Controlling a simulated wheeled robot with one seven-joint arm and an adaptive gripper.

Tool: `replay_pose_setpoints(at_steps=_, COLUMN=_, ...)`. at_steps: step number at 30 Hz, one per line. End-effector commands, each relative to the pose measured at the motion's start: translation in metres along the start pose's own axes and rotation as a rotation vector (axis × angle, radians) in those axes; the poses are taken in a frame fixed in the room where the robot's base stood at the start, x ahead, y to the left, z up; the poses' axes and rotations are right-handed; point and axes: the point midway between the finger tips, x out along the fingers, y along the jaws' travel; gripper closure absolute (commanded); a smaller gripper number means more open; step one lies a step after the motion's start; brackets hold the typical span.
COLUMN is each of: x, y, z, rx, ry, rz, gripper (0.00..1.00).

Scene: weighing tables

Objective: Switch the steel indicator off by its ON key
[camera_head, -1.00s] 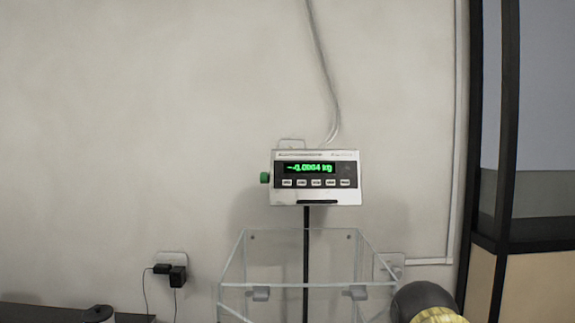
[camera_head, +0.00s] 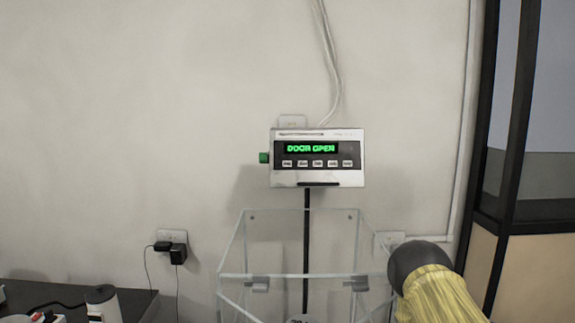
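The steel indicator (camera_head: 318,178) stands on a black post against the wall, in the middle of the head view. Its green display (camera_head: 311,148) is lit and reads "DOOR OPEN". A row of several small keys (camera_head: 317,163) sits below the display; their labels are too small to read, so I cannot tell which is the ON key. A green knob (camera_head: 264,158) sticks out of its left side. Part of my arm, with a yellow sleeve and a dark rounded end, shows at the lower right, apart from the indicator. My gripper is not visible.
A clear draft shield (camera_head: 232,262) stands below and in front of the indicator. A dark table (camera_head: 135,301) with a grey cylindrical object (camera_head: 103,303) is at the lower left. Plugs (camera_head: 177,254) sit in a wall socket. A black-framed partition (camera_head: 493,130) stands at the right.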

Motion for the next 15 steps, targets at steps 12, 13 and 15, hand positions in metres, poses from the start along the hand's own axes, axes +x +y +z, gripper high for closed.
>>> replay_pose_setpoints(at_steps=12, x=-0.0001, y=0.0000, z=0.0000, rx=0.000, ry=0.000, rz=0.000, gripper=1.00)
replay_pose_setpoints(at_steps=13, x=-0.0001, y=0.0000, z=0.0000, rx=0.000, ry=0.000, rz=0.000, gripper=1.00)
replay_pose_setpoints(at_steps=15, x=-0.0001, y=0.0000, z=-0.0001, rx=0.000, ry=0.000, rz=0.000, gripper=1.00)
